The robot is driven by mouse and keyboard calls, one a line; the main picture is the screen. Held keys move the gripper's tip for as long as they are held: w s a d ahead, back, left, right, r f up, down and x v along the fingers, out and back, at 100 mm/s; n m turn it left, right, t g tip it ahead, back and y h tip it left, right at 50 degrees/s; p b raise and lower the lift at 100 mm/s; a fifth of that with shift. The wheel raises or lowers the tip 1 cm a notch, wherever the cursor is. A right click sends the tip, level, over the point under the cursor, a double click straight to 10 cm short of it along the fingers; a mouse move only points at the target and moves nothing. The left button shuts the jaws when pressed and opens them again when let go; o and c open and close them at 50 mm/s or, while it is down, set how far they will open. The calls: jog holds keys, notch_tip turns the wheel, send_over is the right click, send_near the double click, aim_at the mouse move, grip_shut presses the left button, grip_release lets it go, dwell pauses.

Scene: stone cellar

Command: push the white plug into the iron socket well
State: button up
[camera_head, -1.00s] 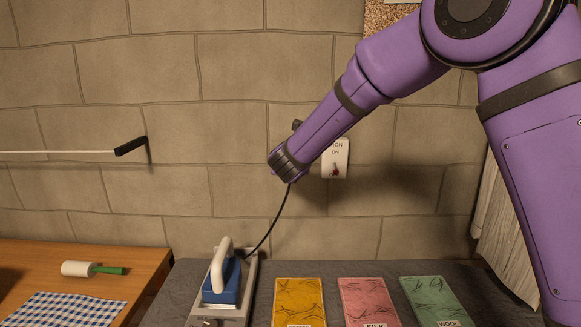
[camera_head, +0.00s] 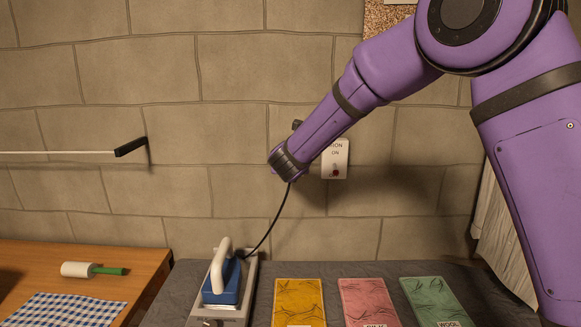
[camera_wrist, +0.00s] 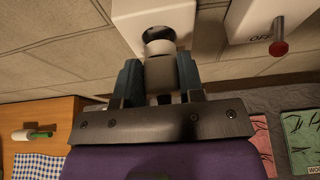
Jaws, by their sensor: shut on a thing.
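In the wrist view, my gripper (camera_wrist: 160,68) is shut on the plug (camera_wrist: 160,46), which has a white front end and a greyish body between the fingers. The socket well (camera_wrist: 157,32) is a dark round opening in a white wall box (camera_wrist: 122,18) straight ahead. The plug's front end overlaps the lower part of the well's mouth; I cannot tell how far it is inside. In the head view my arm hides the fingers, plug and socket. A black cord (camera_head: 275,222) hangs from there to the blue iron (camera_head: 222,283) with a white handle.
A switch plate (camera_head: 335,160) with a red-tipped lever is close right of the gripper; it also shows in the wrist view (camera_wrist: 250,20). Yellow (camera_head: 299,300), pink (camera_head: 367,300) and green (camera_head: 434,297) cloths lie on the grey board below.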

jog(key=shift+w, duration=1.45)
jog(key=o, duration=1)
jog(key=shift+s, duration=0.1)
jog(key=v, duration=1)
jog(key=shift+s+r, duration=0.2)
jog(key=shift+s, duration=0.1)
